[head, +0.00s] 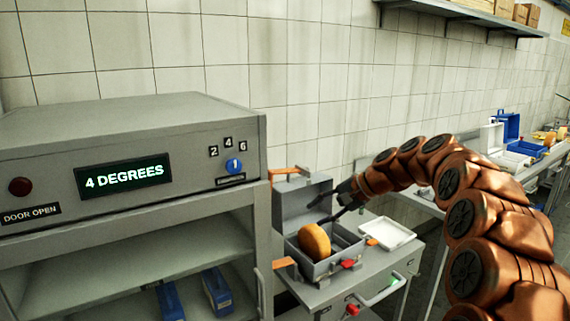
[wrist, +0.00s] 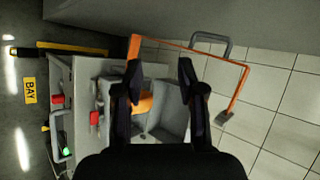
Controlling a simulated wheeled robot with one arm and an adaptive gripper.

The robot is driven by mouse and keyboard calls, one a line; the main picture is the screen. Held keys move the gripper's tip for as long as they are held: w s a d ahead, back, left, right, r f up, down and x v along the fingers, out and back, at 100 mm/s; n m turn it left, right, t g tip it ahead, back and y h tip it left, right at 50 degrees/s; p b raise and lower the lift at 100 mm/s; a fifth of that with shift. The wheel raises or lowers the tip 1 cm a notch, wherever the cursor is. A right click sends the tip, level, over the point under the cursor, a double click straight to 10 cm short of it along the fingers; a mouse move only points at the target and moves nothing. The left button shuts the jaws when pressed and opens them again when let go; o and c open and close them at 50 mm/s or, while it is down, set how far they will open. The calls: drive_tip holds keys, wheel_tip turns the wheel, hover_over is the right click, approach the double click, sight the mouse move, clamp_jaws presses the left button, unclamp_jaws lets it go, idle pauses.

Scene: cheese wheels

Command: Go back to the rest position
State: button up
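My gripper (head: 328,209) hangs above an open grey box (head: 345,258) on a small side table (head: 385,272). In the wrist view my gripper (wrist: 158,70) has its two black fingers wide apart with nothing between the tips. An orange cheese wheel (head: 314,240) stands tilted in the box, below and apart from the fingers. It also shows in the wrist view (wrist: 145,103), partly hidden by the left finger. The box lid (head: 296,202) is raised at the back.
A grey cabinet (head: 140,135) reading "4 DEGREES" and "DOOR OPEN" stands left, with blue items (head: 216,290) inside. A white tray (head: 388,232) lies right of the box. A wall shelf (head: 455,12) hangs above. An orange frame (wrist: 190,52) shows near the fingers in the wrist view.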

drive_tip(key=s+d+f+n+g+h, duration=0.1)
drive_tip(key=s+f+n+g+h, duration=0.2)
drive_tip(key=s, duration=1.4)
drive_tip(key=s+f+n+g+h, duration=0.1)
drive_tip(key=s+f+n+h, duration=0.2)
drive_tip(key=s, duration=1.3)
drive_tip(key=s+d+f+h, duration=0.1)
drive_tip(key=s+d+f, duration=0.1)
drive_tip(key=s, duration=0.3)
drive_tip(key=s+d+f+g+h, duration=0.1)
drive_tip(key=s+d+f, duration=0.1)
drive_tip(key=s, duration=0.3)
drive_tip(key=s+d+f+h, duration=0.1)
drive_tip(key=s+d+f, duration=0.2)
drive_tip(key=s, duration=0.2)
drive_tip(key=shift+s+d+n, duration=0.35)
drive_tip(key=shift+d+n, duration=0.05)
drive_tip(key=shift+d, duration=0.1)
